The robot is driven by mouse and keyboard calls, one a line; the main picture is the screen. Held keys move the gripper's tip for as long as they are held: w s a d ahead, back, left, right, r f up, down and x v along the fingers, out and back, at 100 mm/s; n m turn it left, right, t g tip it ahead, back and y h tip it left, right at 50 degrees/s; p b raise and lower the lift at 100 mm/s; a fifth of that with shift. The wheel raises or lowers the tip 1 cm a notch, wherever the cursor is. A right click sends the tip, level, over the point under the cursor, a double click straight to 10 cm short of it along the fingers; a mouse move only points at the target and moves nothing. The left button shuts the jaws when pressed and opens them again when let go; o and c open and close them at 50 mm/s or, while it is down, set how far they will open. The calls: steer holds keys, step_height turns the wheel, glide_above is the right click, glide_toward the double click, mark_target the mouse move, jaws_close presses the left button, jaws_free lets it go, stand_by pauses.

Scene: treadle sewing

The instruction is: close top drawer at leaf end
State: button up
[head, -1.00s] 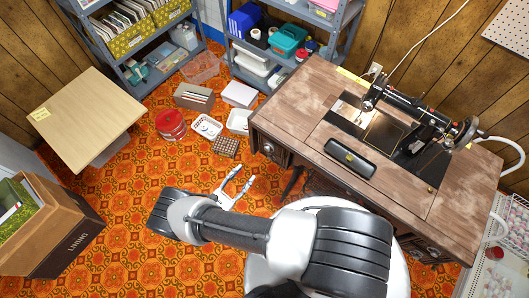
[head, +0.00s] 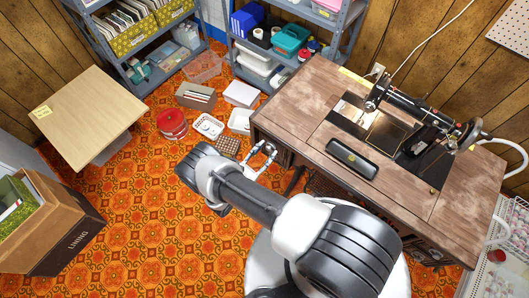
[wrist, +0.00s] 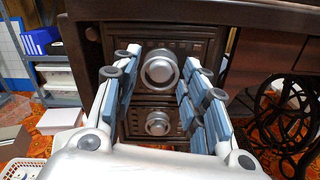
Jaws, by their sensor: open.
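The top drawer (wrist: 160,48) at the left end of the sewing table (head: 290,112) has a dark brown carved front and a round metal knob (wrist: 160,70). It fills the middle of the wrist view. A lower drawer (wrist: 157,123) with a similar knob is below it. My gripper (head: 263,152) is open in front of the drawers, and its fingers spread either side of the top knob in the picture. I see no contact with the knob. In the head view the drawer front is largely hidden. I cannot tell how far the drawer is pulled out.
The black sewing machine (head: 425,115) and a dark case (head: 351,157) are on the tabletop. A black treadle wheel (wrist: 290,118) is at the right in the wrist view. White baskets (head: 208,126), a brown crate (head: 228,146) and a red tin (head: 172,124) stand on the floor nearby.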

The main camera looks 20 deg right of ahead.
steer(key=shift+c, duration=0.5)
jaws_close()
